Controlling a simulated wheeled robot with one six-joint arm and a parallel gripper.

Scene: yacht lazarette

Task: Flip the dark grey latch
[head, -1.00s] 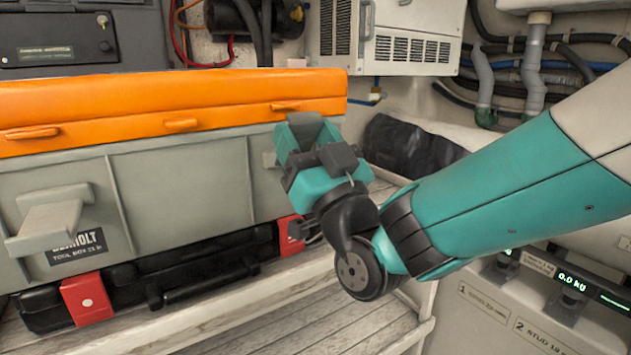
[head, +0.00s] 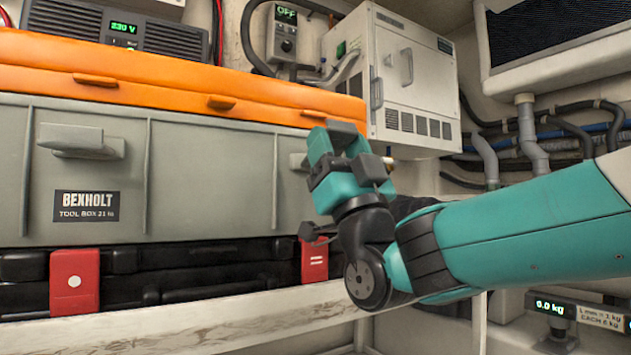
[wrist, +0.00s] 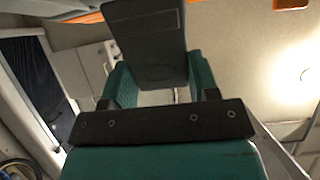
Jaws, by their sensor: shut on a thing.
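The dark grey latch (wrist: 148,45) shows in the wrist view as a flat plate between the two teal fingers of my gripper (wrist: 150,88). In the head view its top edge (head: 347,127) shows at the fingertips, by the right end of the grey toolbox (head: 205,175). My gripper (head: 335,150) is shut on it. The gripper hides most of the latch and its hinge in the head view. A pale grey bracket (head: 298,162) shows just left of the gripper, on the box.
An orange lid (head: 170,95) tops the toolbox. Below is a black case (head: 200,270) with red latches (head: 75,282) (head: 313,260), on a pale shelf edge (head: 180,330). A white cabinet (head: 400,85) stands behind my gripper.

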